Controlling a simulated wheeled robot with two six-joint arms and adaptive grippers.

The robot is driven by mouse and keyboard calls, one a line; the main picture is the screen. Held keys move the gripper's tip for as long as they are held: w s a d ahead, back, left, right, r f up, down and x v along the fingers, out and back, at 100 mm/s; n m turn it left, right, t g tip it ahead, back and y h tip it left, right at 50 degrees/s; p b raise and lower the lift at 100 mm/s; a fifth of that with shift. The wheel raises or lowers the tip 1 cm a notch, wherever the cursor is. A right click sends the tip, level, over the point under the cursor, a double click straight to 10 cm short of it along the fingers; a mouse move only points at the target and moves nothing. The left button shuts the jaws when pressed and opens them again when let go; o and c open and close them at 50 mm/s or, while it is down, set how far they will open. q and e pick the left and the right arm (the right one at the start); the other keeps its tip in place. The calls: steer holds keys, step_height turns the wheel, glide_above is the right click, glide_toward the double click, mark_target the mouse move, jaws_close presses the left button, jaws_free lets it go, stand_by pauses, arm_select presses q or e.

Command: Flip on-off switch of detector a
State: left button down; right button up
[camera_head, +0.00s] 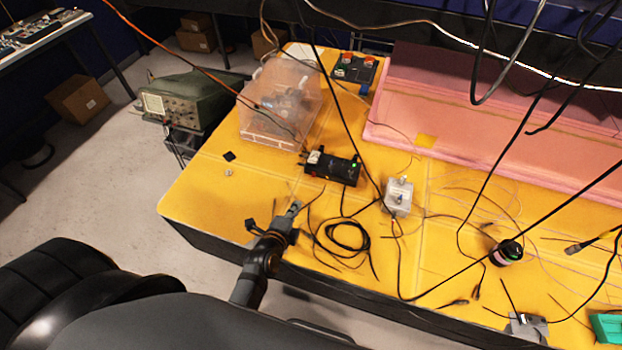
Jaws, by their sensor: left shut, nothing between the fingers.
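A black box (333,168) with a small green light lies on the yellow table, left of centre. A small light-grey metal box (398,197) with a knob or connector on top stands to its right. I cannot tell which of these is detector a, and no switch is clear at this size. My left gripper (293,208) is shut and empty over the table's front edge, below and left of the black box and apart from it. My right gripper is not in view.
The yellow table (200,195) has loose black cables (340,238) in front of the black box. A clear plastic bin (280,105) stands behind it. A pink foam enclosure (480,115) fills the back right. A black cylinder (508,252) stands at right. Cables hang across the view.

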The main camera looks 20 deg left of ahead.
arm_select(q)
steer(key=shift+w+d+f, duration=0.1)
steer(key=shift+w, duration=0.35)
steer(key=b, duration=0.1)
glide_toward(310, 186)
steer(key=w, duration=0.4)
steer(key=shift+d+f, duration=0.1)
steer(key=shift+f, duration=0.2)
steer(key=shift+w+f+b, duration=0.5)
steer(key=shift+w+b, duration=0.1)
steer(key=shift+b, duration=0.55)
steer(key=w+b, duration=0.2)
steer(key=w, duration=0.1)
steer(key=shift+w+d, duration=0.15)
steer(key=shift+w, duration=0.05)
steer(key=shift+w+b, duration=0.3)
steer(key=shift+b, duration=0.1)
steer(key=shift+w, duration=0.1)
steer(key=shift+r, duration=0.15)
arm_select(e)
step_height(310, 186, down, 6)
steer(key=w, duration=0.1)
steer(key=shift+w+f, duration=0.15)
